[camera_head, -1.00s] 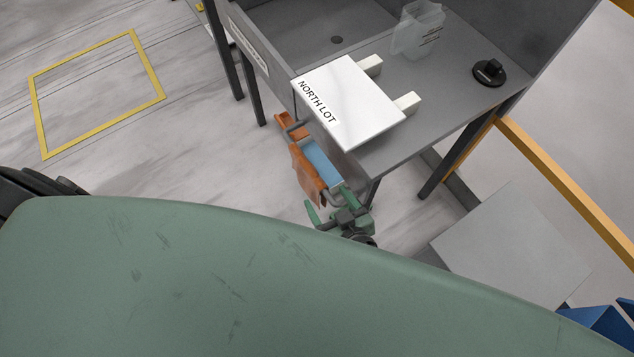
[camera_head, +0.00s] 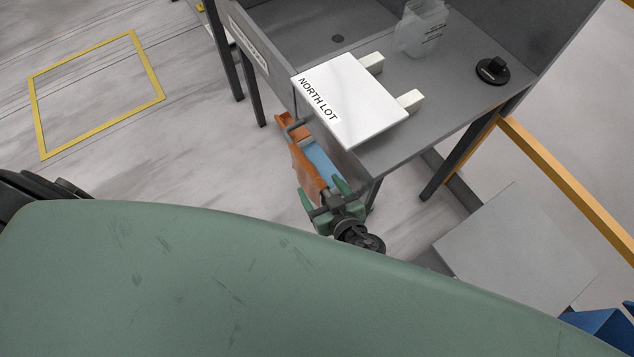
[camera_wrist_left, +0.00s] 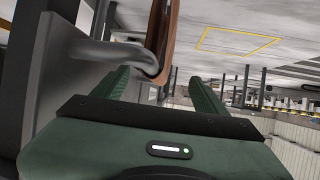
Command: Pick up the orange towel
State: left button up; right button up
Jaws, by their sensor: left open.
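The orange towel (camera_head: 304,166) hangs at the front side of the grey bench, next to a blue cloth (camera_head: 322,161). In the left wrist view the orange towel (camera_wrist_left: 163,28) hangs over a curved grey rail (camera_wrist_left: 125,52), edge-on, ahead of the fingers. My left gripper (camera_head: 321,187) is open at the towel's lower end, its green fingers apart. In the left wrist view my left gripper (camera_wrist_left: 159,77) shows the towel's lower part between the finger directions. I cannot tell whether they touch. My right gripper is not in view.
The grey bench (camera_head: 385,150) carries a white board (camera_head: 355,100) marked NORTH LOT, a clear container (camera_head: 422,28) and a black round object (camera_head: 491,71). A bench leg (camera_head: 373,192) stands close to my left gripper. Open floor lies to the left.

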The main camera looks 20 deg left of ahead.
pick_arm(q)
jog(key=shift+b+x, duration=0.75)
jog(key=shift+x, duration=0.7)
jog(key=c, duration=1.1)
jog(key=shift+f, duration=0.15)
jog(key=c, duration=0.5)
notch_tip(320, 180, up, 12)
jog(key=p, duration=0.9)
jog(key=shift+f, duration=0.2)
jog(key=shift+s+r, duration=0.1)
jog(key=shift+r, duration=0.25)
